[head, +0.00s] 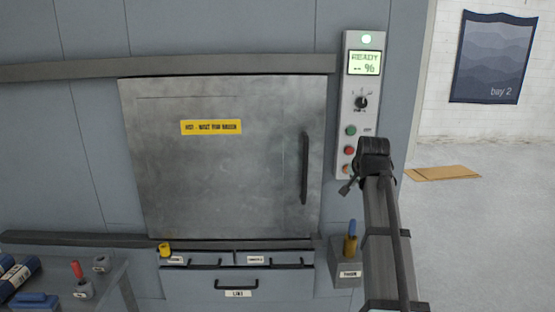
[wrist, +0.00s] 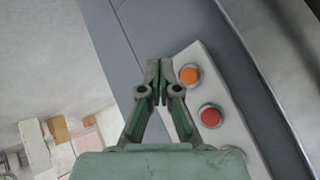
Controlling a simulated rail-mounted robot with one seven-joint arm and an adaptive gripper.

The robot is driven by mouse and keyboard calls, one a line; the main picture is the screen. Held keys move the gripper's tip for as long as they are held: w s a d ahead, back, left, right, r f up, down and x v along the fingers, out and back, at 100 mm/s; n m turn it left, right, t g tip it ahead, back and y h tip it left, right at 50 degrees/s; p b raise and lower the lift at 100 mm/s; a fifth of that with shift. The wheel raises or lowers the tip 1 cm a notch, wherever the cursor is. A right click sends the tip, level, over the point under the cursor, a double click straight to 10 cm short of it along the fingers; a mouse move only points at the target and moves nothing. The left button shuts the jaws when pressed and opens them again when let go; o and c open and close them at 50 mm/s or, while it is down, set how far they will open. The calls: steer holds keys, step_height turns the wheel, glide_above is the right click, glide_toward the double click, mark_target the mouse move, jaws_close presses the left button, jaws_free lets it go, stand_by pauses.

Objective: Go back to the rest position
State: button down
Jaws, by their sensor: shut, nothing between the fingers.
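My gripper (wrist: 155,64) is shut and empty in the wrist view, its fingertips together close to the control panel's orange button (wrist: 188,76). I cannot tell whether they touch the panel. A red button (wrist: 210,117) sits beside it on the pale panel. In the head view my arm rises at the right in front of the lower end of the control panel (head: 352,127), and my gripper's fingertips are hard to make out there. The panel has a lit green lamp (head: 366,39), a display (head: 364,63) reading READY, a dial (head: 361,102) and several buttons.
The washer's steel door (head: 220,165) is closed, with a vertical handle (head: 304,168) near the panel. Drawers (head: 238,283) sit below it. A side table (head: 110,275) with tools stands at lower left. A holder (head: 346,273) is beside my arm. Floor at right is mostly clear.

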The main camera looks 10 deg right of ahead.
steer(key=s+a+f+n+g+y, duration=0.15)
steer(key=s+a+f, duration=0.35)
steer(key=f, duration=1.1)
steer(key=s+a+f+n+g, duration=0.3)
steer(key=s+f, duration=0.3)
steer(key=f, duration=1)
steer(key=s+a+f+n+g+y, duration=0.15)
steer(key=s+a+f+g, duration=0.35)
steer(key=f, duration=1)
steer(key=s+a+f+n+g, duration=0.1)
steer(key=s+a+f+g, duration=0.1)
steer(key=s+f, duration=0.6)
steer(key=s+a+f+n+g, duration=0.1)
steer(key=s+a+f, duration=0.3)
steer(key=s, duration=1.4)
steer(key=s+a+f+n+g, duration=0.1)
steer(key=s+a+f+g, duration=0.2)
steer(key=s+f, duration=0.8)
steer(key=s, duration=0.2)
steer(key=shift+s+a+f+n+h, duration=0.15)
steer(key=shift+s+f+n+h, duration=0.15)
steer(key=shift+n+h, duration=0.1)
